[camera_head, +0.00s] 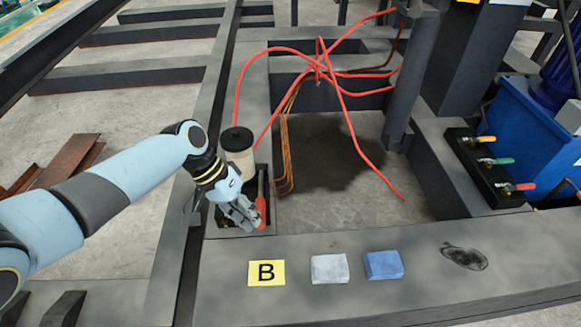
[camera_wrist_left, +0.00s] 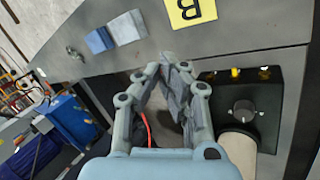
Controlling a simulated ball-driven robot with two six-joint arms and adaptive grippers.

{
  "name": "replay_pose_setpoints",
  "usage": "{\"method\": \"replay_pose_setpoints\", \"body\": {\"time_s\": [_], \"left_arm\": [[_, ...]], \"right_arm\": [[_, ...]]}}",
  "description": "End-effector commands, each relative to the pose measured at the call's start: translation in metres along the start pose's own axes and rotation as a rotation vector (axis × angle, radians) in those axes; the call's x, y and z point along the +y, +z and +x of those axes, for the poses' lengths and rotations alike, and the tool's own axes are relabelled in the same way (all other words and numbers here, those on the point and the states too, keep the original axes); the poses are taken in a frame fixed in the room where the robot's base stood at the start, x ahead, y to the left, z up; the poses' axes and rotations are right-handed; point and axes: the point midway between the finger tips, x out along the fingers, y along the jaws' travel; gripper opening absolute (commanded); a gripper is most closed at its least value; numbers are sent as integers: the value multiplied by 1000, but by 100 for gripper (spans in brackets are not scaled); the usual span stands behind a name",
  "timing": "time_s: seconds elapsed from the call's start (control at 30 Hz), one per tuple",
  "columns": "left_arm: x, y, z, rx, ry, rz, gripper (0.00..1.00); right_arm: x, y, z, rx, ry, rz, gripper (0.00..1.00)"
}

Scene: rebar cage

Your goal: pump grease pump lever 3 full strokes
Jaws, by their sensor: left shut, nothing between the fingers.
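The grease pump (camera_head: 238,150) stands on the frame in the head view. It has a cream cylinder and a black cap, in a black box. An upright red-orange lever handle (camera_head: 261,208) shows beside it. My left gripper (camera_head: 246,220) is just left of this handle; I cannot tell whether they touch. In the left wrist view its fingertips (camera_wrist_left: 172,62) are together and hold nothing. The pump's cream cylinder (camera_wrist_left: 238,150) and black box (camera_wrist_left: 250,95) are right of the fingers there; I cannot make out the lever. My right gripper is not in view.
A yellow B card (camera_head: 266,273), a grey block (camera_head: 330,268) and a blue block (camera_head: 384,265) lie on the front beam. Red hoses (camera_head: 345,110) loop over the opening behind. A valve block with coloured handles (camera_head: 485,165) and a blue machine (camera_head: 530,120) stand right.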

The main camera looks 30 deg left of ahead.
Motion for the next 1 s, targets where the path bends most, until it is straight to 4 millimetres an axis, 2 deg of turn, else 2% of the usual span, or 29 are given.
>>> {"method": "replay_pose_setpoints", "body": {"time_s": [0.13,0.37,1.0], "left_arm": [[-3,3,7,-1,0,-1,0],[-1,0,1,1,0,0,0],[16,-45,-70,2,0,2,0]], "right_arm": [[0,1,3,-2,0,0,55],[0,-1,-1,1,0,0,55],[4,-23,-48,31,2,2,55]]}}
